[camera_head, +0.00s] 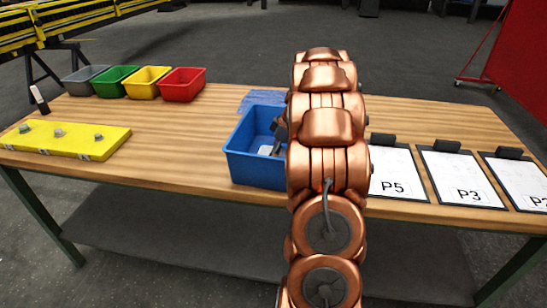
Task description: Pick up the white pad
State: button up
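A blue bin (256,178) stands on the table at the middle. A small pale grey-white piece (265,150) shows inside it; I cannot tell whether it is the white pad. My copper-coloured arm rises in front of the bin's right side and hides part of it. A dark part of my gripper (281,130) shows at the arm's left edge, over the bin. Its fingers are mostly hidden, so I cannot tell whether it is open, shut or holding anything.
Clipboards with white sheets marked P5 (393,173), P3 (462,178) and one cut off at the edge (524,181) lie right. Grey, green, yellow (149,83) and red (183,85) bins stand back left. A yellow board (66,138) lies front left. Centre-left table is clear.

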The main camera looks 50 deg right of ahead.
jog(key=c, duration=1.2)
jog(key=shift+r, duration=0.1)
jog(key=shift+r+p, duration=0.1)
jog(key=shift+p, duration=0.35)
notch_tip(320, 180, up, 10)
jog(key=shift+f+b, duration=0.1)
jog(key=shift+b, duration=1.05)
